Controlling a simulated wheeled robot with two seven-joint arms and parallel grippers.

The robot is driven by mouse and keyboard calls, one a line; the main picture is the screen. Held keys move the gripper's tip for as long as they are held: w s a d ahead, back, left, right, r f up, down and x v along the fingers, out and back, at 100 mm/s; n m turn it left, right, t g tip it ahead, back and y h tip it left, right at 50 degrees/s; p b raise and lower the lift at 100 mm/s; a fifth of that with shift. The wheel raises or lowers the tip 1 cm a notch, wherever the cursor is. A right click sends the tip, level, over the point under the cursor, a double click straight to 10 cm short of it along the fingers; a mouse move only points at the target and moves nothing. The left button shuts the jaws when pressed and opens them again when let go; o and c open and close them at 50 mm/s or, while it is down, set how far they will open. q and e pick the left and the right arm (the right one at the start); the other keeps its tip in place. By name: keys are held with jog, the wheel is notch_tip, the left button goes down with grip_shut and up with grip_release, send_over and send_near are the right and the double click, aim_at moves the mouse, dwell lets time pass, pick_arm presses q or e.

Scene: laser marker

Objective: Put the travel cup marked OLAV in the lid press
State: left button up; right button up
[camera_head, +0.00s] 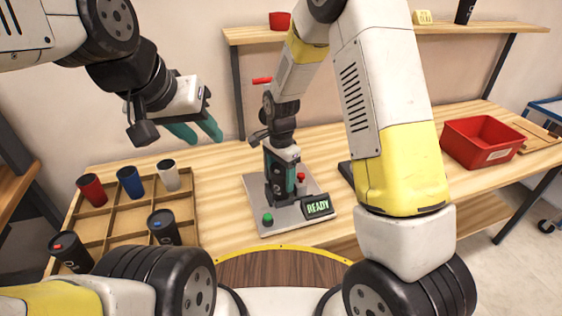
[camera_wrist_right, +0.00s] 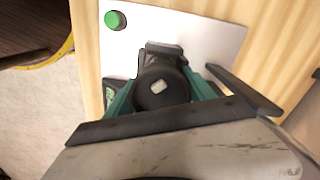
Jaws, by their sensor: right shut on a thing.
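My right gripper (camera_head: 286,180) is over the plate of the lid press (camera_head: 258,192), which has a green button and a display reading READY. In the right wrist view its teal fingers (camera_wrist_right: 163,98) are shut on a dark travel cup (camera_wrist_right: 155,88) with a pale grey square on its lid. The cup is over the plate; whether its base touches the plate is hidden. No name on it is legible, so I cannot tell if it is OLAV. My left gripper (camera_head: 196,131) is open and empty, above the table behind the cup tray.
A divided wooden tray (camera_head: 127,216) at the left holds cups with red (camera_head: 91,189), blue (camera_head: 130,181) and white (camera_head: 168,176) bodies, and dark cups with blue (camera_head: 163,227) and red (camera_head: 70,251) lid marks. A red bin (camera_head: 483,142) stands at the right. A shelf (camera_head: 470,30) runs behind.

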jog(key=shift+f, duration=0.1)
jog(key=o, duration=0.8)
notch_tip(320, 180, up, 12)
jog(key=s+d+r+n+t+y, duration=0.1)
jog(key=s+d+r+n+t, duration=0.1)
jog(key=s+d+r+n, duration=0.25)
jog(key=s+d+r+n+t+y, duration=0.1)
jog(key=s+d+r, duration=0.35)
jog(key=r, duration=0.35)
jog(key=s+d+r+n+t, duration=0.1)
jog(key=s+d+r+n, duration=0.1)
jog(key=s, duration=0.3)
jog(key=s+d+r+n+t, duration=0.1)
jog(key=s+d+n+t, duration=0.1)
jog(key=s, duration=0.3)
jog(key=shift+s+d+r+n, duration=0.35)
jog(key=shift+d+n, duration=0.1)
jog(key=shift+d, duration=0.15)
